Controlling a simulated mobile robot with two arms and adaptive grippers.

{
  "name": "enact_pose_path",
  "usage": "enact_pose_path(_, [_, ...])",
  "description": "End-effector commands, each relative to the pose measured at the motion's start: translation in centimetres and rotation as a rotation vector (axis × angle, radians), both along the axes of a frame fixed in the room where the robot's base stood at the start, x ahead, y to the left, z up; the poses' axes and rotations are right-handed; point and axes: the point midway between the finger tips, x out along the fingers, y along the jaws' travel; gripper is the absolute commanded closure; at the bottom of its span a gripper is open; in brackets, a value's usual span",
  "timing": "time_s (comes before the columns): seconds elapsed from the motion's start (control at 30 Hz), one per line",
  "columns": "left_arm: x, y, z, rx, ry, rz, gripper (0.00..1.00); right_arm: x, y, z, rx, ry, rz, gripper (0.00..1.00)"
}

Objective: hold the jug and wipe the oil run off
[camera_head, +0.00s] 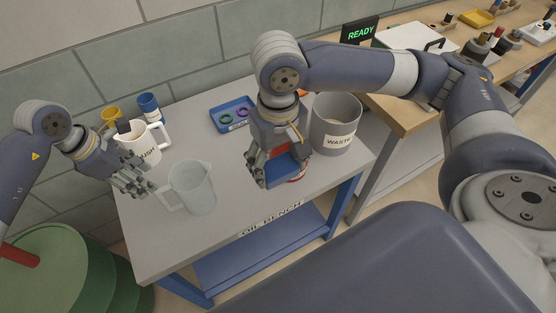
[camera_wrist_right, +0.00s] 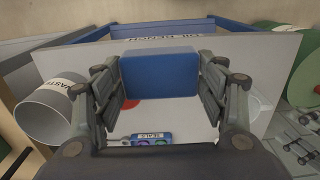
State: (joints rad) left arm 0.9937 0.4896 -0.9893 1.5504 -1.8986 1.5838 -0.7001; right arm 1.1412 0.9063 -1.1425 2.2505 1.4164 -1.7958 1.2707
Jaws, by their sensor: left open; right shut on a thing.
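The clear jug (camera_head: 198,187) stands upright on the grey bench, its handle to the left. In the right wrist view it is mostly hidden behind a finger. I cannot make out an oil run on it. My left gripper (camera_head: 138,187) is open beside the jug's handle; whether they touch is unclear. My right gripper (camera_head: 270,178) is shut on a blue block (camera_wrist_right: 160,75), to the right of the jug and apart from it. The block also shows between the fingers in the head view (camera_head: 284,171).
A white handled container (camera_head: 143,148), a yellow cup (camera_head: 109,114) and a blue cup (camera_head: 149,104) stand behind the jug. A blue seals tray (camera_head: 222,113) and the waste bin (camera_head: 335,122) stand at the back. A red thing (camera_wrist_right: 131,103) is partly hidden near the block.

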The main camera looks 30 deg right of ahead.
Motion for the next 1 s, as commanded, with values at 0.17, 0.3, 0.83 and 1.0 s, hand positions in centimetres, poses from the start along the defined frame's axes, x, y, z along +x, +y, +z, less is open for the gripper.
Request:
enact_pose_path(0.17, [-0.1, -0.8, -2.7, -0.003, 0.002, 0.0, 0.57, 0.0, 0.0, -1.0, 0.0, 0.0, 0.0, 0.53])
enact_pose_path(0.3, [0.0, -1.4, -4.9, -0.002, 0.0, 0.0, 0.57, 0.0, 0.0, -2.4, 0.0, 0.001, 0.0, 0.53])
enact_pose_path(0.83, [0.0, -2.4, -7.5, -0.003, -0.002, 0.001, 0.57, 0.0, 0.0, -5.3, 0.0, 0.0, 0.0, 0.53])
enact_pose_path(1.0, [0.0, -2.4, -7.5, -0.003, -0.001, 0.0, 0.66, 0.0, 0.0, -5.3, 0.0, 0.0, 0.0, 0.53])
